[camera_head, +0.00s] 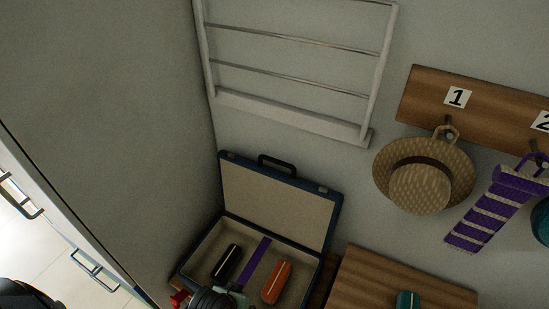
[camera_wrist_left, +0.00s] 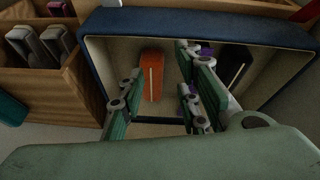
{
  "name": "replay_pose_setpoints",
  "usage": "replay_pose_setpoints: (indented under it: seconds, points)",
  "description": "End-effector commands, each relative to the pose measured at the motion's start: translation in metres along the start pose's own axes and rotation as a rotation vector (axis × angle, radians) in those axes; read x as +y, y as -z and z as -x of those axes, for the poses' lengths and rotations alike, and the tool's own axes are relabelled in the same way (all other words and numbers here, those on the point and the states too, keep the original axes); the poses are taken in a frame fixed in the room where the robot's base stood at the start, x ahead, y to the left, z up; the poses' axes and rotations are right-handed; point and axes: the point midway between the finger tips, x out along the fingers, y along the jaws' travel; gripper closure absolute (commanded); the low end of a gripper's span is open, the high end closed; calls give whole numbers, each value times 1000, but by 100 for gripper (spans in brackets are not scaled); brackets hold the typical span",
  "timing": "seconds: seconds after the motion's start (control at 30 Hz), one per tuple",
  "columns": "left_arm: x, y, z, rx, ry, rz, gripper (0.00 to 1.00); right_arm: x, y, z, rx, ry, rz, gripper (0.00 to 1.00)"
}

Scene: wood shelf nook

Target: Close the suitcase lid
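The suitcase (camera_head: 330,233) is dark blue with a beige lining and stands open in the corner. Its lid (camera_head: 272,200) is raised, leaning near the wall, with a black handle (camera_head: 277,165) on its top edge. Inside the base lie a dark case (camera_head: 226,262), an orange case (camera_head: 276,281) and a purple strap (camera_head: 255,262). My left gripper (camera_head: 218,299) is over the front of the base. In the left wrist view its fingers (camera_wrist_left: 160,98) are apart and empty, with the orange case (camera_wrist_left: 152,76) behind the gap. My right gripper is not in view.
A wooden box (camera_wrist_left: 62,82) with grey items stands beside the suitcase. A hat (camera_head: 420,185) and a purple striped scarf (camera_head: 495,212) hang from a numbered wooden board (camera_head: 425,88). A white rack (camera_head: 295,115) is on the wall above the lid. A grey side wall (camera_head: 120,130) rises at left.

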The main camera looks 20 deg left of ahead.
Motion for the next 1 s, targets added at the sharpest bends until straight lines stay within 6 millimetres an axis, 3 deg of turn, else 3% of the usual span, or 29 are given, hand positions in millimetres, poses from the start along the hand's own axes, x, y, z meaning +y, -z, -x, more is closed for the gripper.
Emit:
replay_pose_setpoints:
  seconds: [0.03,0.17,0.3,0.4,0.5,0.67,1.0]
  points:
    - [4,41,16,75,-30,87,69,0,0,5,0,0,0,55]
    - [10,129,38,244,-145,362,69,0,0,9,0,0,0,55]
    - [8,228,67,429,-328,705,69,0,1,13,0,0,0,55]
    - [0,293,95,543,-484,946,69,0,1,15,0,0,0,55]
    - [-10,341,121,622,-630,1141,69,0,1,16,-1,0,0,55]
    - [-20,373,139,670,-742,1280,69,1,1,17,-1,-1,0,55]
    - [-16,405,117,671,-748,1287,69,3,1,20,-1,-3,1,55]
